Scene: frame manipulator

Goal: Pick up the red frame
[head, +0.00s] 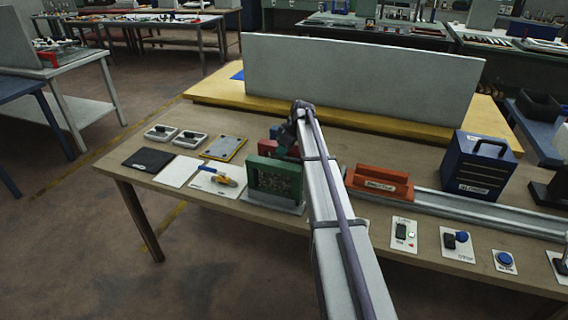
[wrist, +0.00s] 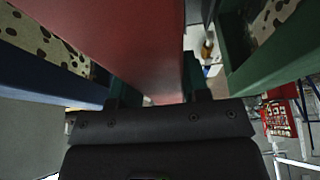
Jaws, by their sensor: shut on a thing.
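The red frame (wrist: 150,45) fills the upper middle of the wrist view, between the two dark green fingers of my gripper (wrist: 160,88), which is shut on it. In the head view the red frame (head: 267,150) shows only in part behind the green frame. My gripper (head: 288,139) is above it, largely hidden by my own arm. Whether the red frame touches its support is hidden.
A green frame (wrist: 236,72) stands close on the right in the wrist view; it is in front in the head view (head: 272,180). A blue frame (wrist: 48,72) is close on the left. A red block (head: 380,182) and a blue box (head: 479,165) stand right on the table. A grey panel (head: 360,80) stands behind.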

